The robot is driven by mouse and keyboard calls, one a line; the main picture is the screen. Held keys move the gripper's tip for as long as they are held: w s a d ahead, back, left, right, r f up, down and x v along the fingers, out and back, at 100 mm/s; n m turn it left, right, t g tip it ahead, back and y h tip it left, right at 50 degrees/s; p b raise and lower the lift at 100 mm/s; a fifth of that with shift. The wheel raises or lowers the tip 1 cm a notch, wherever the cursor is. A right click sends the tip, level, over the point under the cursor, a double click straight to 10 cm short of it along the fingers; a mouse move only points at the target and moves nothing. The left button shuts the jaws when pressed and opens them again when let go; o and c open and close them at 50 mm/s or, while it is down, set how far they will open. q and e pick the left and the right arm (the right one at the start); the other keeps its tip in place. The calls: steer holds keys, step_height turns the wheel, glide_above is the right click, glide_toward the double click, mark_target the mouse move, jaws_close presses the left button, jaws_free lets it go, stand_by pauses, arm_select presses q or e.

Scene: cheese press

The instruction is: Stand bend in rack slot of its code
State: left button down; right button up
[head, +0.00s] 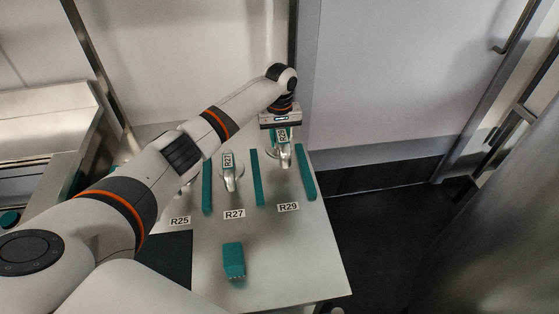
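The rack is a row of slots between upright teal dividers (256,178) on the metal table, with plates R25 (180,221), R27 (234,214) and R29 (288,207) in front. A metal bend with a teal tag reading R29 (284,151) is upright in the slot behind plate R29. Another bend, tagged R27 (229,172), stands in the slot behind plate R27. My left gripper (282,126) points down directly at the top of the R29 bend. Its fingers are hidden, so I cannot tell whether they grip the tag. My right gripper is out of view.
A teal block (234,260) stands on the table in front of plate R27. My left arm crosses the scene and hides most of the R25 slot. A dark mat (176,262) lies at the left. The table's front right (305,255) is clear, with floor beyond its edge.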

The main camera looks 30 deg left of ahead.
arm_select(q)
steer(key=shift+f, duration=3.4)
steer(key=shift+f, duration=0.1)
steer(key=c, duration=1.1)
jaws_free()
step_height(320, 180, up, 12)
steer(key=shift+r, duration=0.1)
